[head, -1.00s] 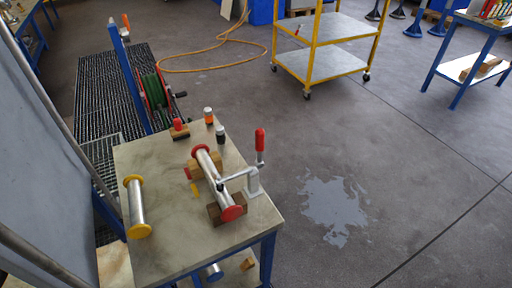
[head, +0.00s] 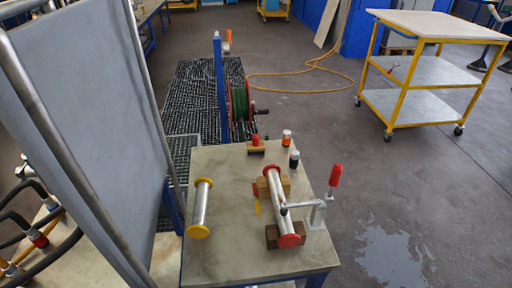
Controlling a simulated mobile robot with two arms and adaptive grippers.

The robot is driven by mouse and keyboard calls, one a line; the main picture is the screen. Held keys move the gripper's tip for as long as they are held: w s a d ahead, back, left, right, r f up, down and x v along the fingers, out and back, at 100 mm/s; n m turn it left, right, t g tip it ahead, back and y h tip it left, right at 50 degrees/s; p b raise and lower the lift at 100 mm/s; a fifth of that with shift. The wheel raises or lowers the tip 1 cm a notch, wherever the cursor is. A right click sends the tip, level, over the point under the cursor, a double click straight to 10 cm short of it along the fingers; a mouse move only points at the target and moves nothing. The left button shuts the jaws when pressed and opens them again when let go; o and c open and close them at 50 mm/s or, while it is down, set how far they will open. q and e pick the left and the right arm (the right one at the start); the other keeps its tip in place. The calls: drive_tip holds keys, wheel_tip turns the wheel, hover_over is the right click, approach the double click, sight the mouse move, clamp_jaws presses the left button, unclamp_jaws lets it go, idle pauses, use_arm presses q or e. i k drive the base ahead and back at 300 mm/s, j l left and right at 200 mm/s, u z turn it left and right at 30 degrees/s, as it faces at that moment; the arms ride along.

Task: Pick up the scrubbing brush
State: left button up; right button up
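A small brown block with a red knob on top (head: 256,147) stands at the back edge of the workbench (head: 228,262). It may be the scrubbing brush, but it is too small to tell for sure; no bristles show. Neither of my grippers is in view.
A pipe with yellow flanges (head: 201,207) lies on the bench's left. A red-flanged pipe (head: 275,192) rests on wooden blocks beside a red-handled clamp (head: 318,210). Two small bottles (head: 287,137) stand at the back right. A grey panel (head: 95,120) rises left; open floor lies right.

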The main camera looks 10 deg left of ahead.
sight(257, 146)
drive_tip(key=u, duration=0.45)
drive_tip(key=i+l+u, duration=0.2)
drive_tip(key=l+u, duration=0.3)
drive_tip(key=l, duration=0.3)
drive_tip(key=l+u, duration=0.5)
drive_tip(key=l, duration=0.3)
